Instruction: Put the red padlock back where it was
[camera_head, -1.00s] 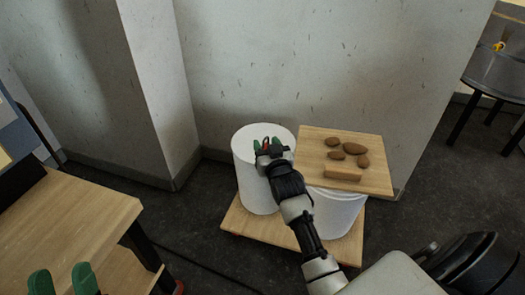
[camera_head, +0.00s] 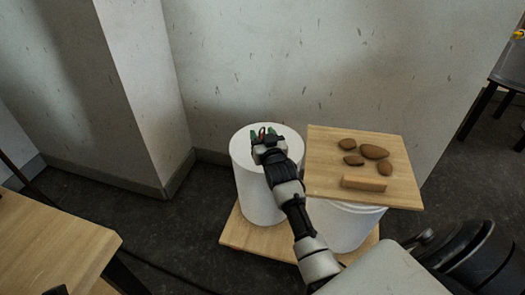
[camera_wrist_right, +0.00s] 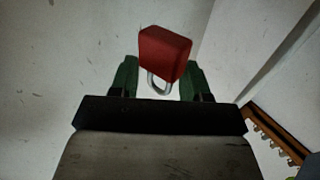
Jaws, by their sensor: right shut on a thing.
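The red padlock (camera_wrist_right: 164,52) shows in the right wrist view, with its metal shackle (camera_wrist_right: 158,83) between the green fingers. My right gripper (camera_head: 264,134) is shut on the padlock. In the head view, gripper and padlock (camera_head: 262,131) appear in front of the top of a white cylinder (camera_head: 255,195); I cannot tell the height between them. The green fingers also show in the right wrist view (camera_wrist_right: 158,80). My left gripper cannot be made out.
A wooden board (camera_head: 330,140) with several brown stone-like pieces and a small block lies on a second white cylinder (camera_head: 340,225). Both cylinders stand on a low wooden platform (camera_head: 238,235). A wooden table (camera_head: 50,240) is at left. A strip with several hooks (camera_wrist_right: 275,135) shows in the right wrist view.

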